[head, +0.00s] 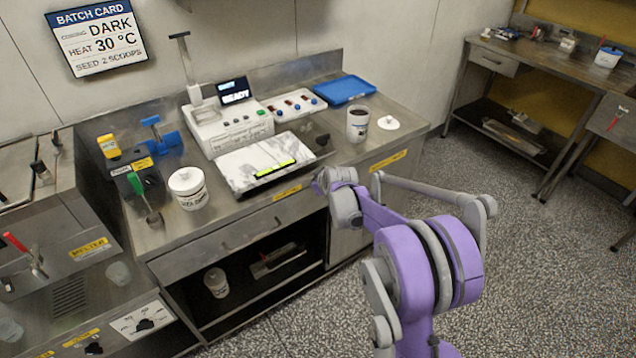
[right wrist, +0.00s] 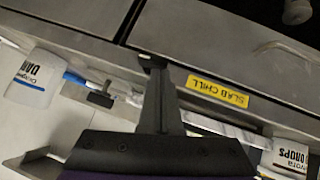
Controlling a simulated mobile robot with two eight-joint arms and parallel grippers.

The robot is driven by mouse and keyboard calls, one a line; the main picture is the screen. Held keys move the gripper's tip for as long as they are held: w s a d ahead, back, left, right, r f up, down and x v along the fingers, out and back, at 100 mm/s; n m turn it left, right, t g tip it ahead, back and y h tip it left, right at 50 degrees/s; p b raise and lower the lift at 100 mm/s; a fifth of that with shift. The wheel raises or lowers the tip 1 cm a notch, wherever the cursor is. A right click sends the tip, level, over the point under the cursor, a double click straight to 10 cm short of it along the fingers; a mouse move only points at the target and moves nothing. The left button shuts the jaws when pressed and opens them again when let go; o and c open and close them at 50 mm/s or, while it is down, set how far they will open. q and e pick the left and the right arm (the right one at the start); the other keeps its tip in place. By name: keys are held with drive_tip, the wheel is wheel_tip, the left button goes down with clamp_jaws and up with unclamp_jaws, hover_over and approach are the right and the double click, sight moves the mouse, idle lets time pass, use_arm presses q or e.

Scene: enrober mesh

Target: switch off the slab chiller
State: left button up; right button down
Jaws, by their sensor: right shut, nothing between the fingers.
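The slab chiller shows in the head view as a white marble slab (head: 262,162) with a lit yellow-green strip, on the steel counter. Its yellow label (head: 287,192) is on the counter's front edge. The label reads SLAB CHILL, upside down, in the right wrist view (right wrist: 218,92). My right gripper (head: 321,184) is at the front edge, just right of the label. In the right wrist view its dark fingers (right wrist: 158,65) are shut and empty beside the label. I cannot make out a switch; the fingers may hide it. My left gripper is not in view.
A white tub (head: 187,188) stands left of the slab and a dark-filled tub (head: 358,124) right of it. A dark scraper (head: 322,140) lies by the slab's right edge. Behind are a white machine (head: 228,125) and a blue tray (head: 344,89). An open shelf is below.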

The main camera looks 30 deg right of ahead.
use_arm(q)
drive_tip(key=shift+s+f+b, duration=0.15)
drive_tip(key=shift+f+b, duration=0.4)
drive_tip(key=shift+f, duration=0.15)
use_arm(e)
drive_tip(key=shift+a+f, duration=0.35)
drive_tip(key=shift+a, duration=0.05)
idle(1.9)
drive_tip(key=shift+d, duration=0.1)
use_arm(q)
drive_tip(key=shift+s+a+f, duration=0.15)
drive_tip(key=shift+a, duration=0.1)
use_arm(e)
drive_tip(key=shift+s+d, duration=0.1)
drive_tip(key=shift+d, duration=0.45)
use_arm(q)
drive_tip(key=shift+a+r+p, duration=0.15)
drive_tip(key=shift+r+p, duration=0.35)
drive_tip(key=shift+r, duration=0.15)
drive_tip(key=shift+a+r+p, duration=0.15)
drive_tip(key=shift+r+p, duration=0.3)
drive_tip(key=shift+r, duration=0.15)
use_arm(e)
drive_tip(key=s+a+r, duration=0.5)
drive_tip(key=s+r, duration=0.2)
drive_tip(key=r, duration=0.3)
drive_tip(key=shift+s+a, duration=0.15)
